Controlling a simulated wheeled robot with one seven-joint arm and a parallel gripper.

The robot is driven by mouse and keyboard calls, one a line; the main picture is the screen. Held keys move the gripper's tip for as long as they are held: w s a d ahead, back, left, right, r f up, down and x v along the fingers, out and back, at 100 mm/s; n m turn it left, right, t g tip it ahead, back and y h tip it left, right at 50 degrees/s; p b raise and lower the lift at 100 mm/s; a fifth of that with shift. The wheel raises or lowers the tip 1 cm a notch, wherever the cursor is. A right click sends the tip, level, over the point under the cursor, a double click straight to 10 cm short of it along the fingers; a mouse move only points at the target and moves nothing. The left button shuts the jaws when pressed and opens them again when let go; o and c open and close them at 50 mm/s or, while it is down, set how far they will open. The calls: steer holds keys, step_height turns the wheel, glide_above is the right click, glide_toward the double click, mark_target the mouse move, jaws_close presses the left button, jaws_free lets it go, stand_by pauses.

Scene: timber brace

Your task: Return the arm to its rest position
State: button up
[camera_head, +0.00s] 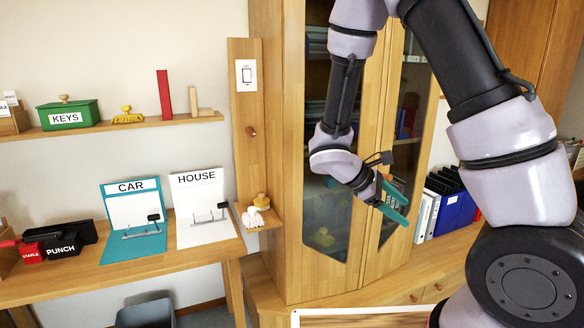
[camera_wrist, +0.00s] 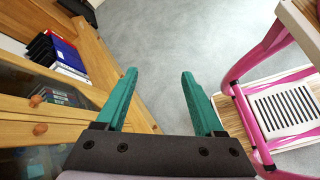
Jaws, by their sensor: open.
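My gripper (camera_head: 393,203) is in front of the wooden cabinet's glass doors in the head view, with my arm bent above it. Its two teal fingers are apart and nothing is between them. In the wrist view my gripper (camera_wrist: 158,88) is open over the grey floor (camera_wrist: 175,40). It touches nothing that I can see.
The tall cabinet (camera_head: 291,150) stands close beside my gripper. A desk (camera_head: 100,280) on the left holds CAR (camera_head: 115,215) and HOUSE (camera_head: 200,205) boards. A shelf (camera_head: 150,126) holds a green KEYS box (camera_head: 68,116). A pink-framed chair (camera_wrist: 242,110) stands at right in the wrist view.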

steer(key=s+r+m+t+y, duration=0.3)
steer(key=r+m+y, duration=0.3)
steer(key=r, duration=0.6)
steer(key=s+a+r+m+t+y, duration=0.1)
steer(key=s+r+m+t+y, duration=0.3)
steer(key=r+m, duration=0.6)
step_height(320, 180, up, 4)
steer(key=shift+s+a+f+m+y, duration=0.2)
steer(key=shift+s+a+m+y, duration=0.15)
steer(key=shift+s+y, duration=0.65)
steer(key=shift+w, duration=0.2)
